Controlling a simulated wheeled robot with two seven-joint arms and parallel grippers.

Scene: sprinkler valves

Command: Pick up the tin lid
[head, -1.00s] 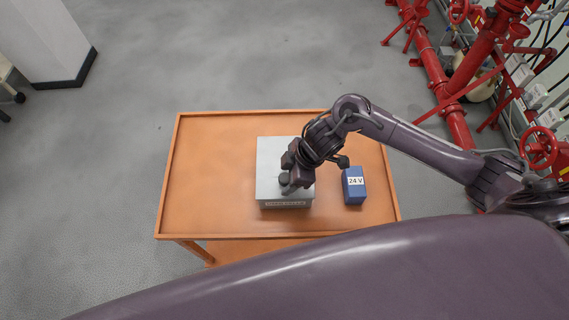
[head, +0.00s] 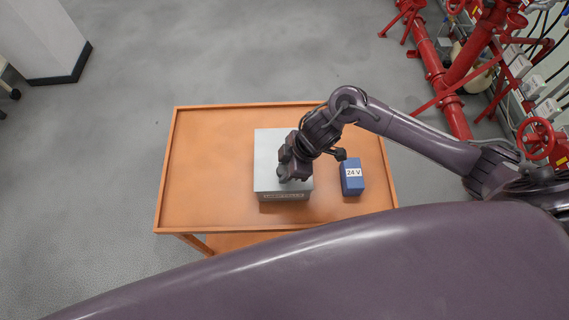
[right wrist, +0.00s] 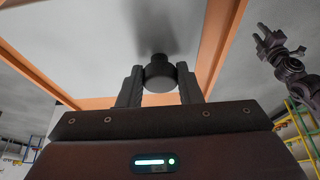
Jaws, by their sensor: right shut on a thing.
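The tin lid (head: 268,150) is the pale grey top of a square tin (head: 285,196) with a label on its front, in the middle of the orange cart. In the right wrist view the lid (right wrist: 125,30) fills the middle, with a short black knob (right wrist: 158,72) on it. My right gripper (head: 288,175) is over the lid. Its fingers (right wrist: 159,80) are shut on the knob, one on each side. I cannot tell whether the lid is raised off the tin. A dark gripper, apparently my left one (right wrist: 262,36), shows at the right wrist view's right edge, its fingers apart and empty.
A blue block marked 24 V (head: 352,178) stands right of the tin, close to my right arm. The orange cart (head: 205,150) has a raised rim and is clear on its left. Red pipes and valves (head: 465,75) are at the upper right.

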